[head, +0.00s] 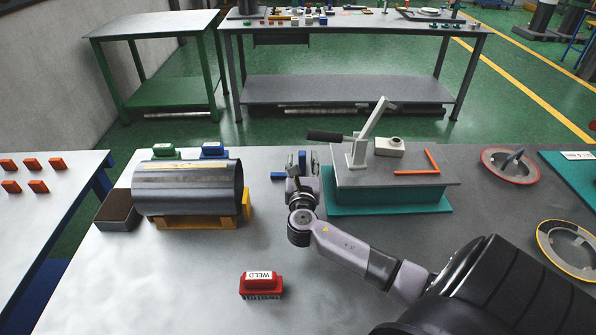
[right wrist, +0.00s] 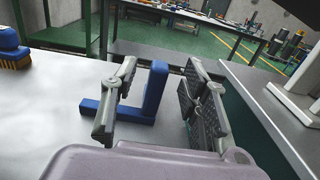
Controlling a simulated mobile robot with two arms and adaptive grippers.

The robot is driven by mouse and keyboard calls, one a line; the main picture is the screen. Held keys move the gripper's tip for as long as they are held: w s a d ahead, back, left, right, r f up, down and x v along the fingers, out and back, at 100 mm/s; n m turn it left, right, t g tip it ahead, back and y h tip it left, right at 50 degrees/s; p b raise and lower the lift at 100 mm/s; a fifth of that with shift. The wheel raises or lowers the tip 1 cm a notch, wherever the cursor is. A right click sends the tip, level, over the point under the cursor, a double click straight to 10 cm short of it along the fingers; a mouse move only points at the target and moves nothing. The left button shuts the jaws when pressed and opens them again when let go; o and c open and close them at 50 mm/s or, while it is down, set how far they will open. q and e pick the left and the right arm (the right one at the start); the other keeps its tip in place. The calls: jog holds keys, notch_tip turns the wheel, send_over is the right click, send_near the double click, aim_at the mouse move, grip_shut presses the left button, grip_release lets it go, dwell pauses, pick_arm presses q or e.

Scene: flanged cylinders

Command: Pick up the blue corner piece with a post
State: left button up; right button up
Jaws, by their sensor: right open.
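The blue corner piece (right wrist: 155,88) stands on the grey table in the right wrist view, with a flat base and an upright post. In the head view it shows partly, its blue base (head: 278,176) beside the gripper and the rest largely hidden. My right gripper (head: 303,168) is open, with its fingers pointing away from me. In the right wrist view the post appears between the open fingers of the gripper (right wrist: 165,102), nearer the left one. I see no contact for sure. My left gripper is not in view.
A grey metal cylinder (head: 188,188) lies on a yellow cradle to the left. A raised grey plate on a teal base (head: 390,203), with a lever clamp (head: 366,140), stands close right of the gripper. A red WELD brush (head: 261,285) lies in front; table around it is clear.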

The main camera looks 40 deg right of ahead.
aim_at(302, 157)
jog(key=b+x, duration=0.1)
jog(key=x, duration=0.2)
jog(key=shift+w+d+f, duration=0.2)
jog(key=shift+w+d, duration=0.05)
jog(key=shift+s+r, duration=0.1)
grip_shut()
dwell(0.8)
